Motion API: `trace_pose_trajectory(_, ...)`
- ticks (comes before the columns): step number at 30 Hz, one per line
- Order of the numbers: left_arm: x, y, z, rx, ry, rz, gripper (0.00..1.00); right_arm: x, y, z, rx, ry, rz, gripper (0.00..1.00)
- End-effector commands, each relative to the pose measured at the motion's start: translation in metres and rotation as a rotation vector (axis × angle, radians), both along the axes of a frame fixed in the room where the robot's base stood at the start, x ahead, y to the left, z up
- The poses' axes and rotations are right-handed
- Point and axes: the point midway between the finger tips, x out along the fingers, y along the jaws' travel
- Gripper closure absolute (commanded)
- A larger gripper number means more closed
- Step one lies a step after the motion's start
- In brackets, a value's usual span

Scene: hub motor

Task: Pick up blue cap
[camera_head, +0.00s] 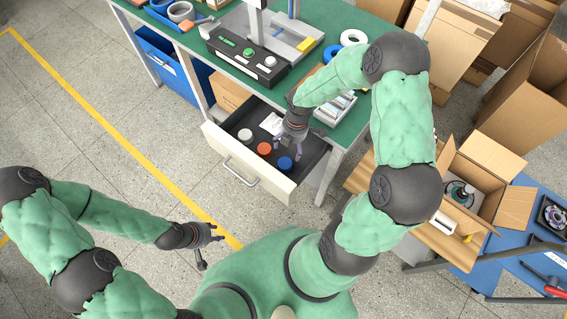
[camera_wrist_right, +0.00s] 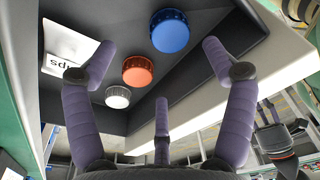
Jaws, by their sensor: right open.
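The blue cap (camera_head: 285,163) lies in the open drawer (camera_head: 273,186), at the right end of a row of caps. It also shows in the right wrist view (camera_wrist_right: 170,31), near the top. An orange cap (camera_head: 264,149) lies beside it, and a white cap (camera_head: 245,135) lies further left. My right gripper (camera_head: 289,147) hangs over the drawer, above and a little behind the blue cap. Its fingers (camera_wrist_right: 158,62) are spread and empty in the right wrist view. My left gripper (camera_head: 213,235) is over the floor, apart from everything; its finger spacing is unclear.
A white label card (camera_head: 272,123) lies at the back of the drawer. The green workbench (camera_head: 343,135) stands above the drawer, with a black control box (camera_head: 240,56) on it. Cardboard boxes (camera_head: 488,160) stand to the right. The floor at left is clear.

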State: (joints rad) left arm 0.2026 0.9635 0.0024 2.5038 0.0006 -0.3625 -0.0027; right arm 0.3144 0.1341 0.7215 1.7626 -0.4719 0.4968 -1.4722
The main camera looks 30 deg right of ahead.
Motion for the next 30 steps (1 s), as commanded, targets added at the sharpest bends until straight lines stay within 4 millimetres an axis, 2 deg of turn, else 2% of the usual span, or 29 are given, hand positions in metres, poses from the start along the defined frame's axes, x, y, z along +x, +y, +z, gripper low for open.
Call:
trace_pose_trajectory(7,0.000,0.000,-0.016,0.000,0.000,0.000,0.60,-0.001,0.005,-0.039,0.001,0.002,-0.001,0.16)
trace_pose_trajectory(14,0.000,0.000,-0.022,0.000,0.000,0.000,0.60,-0.003,0.010,-0.051,0.001,0.002,0.000,0.16)
trace_pose_trajectory(21,0.000,0.000,-0.042,0.000,0.000,0.000,0.60,-0.010,0.024,-0.080,0.002,0.003,0.002,0.16)
trace_pose_trajectory(24,0.000,0.000,-0.047,0.000,0.000,0.000,0.60,-0.008,0.025,-0.092,0.001,0.001,-0.001,0.16)
trace_pose_trajectory(30,0.000,0.000,-0.047,0.000,0.000,0.000,0.60,-0.008,0.025,-0.094,0.001,0.000,-0.001,0.16)
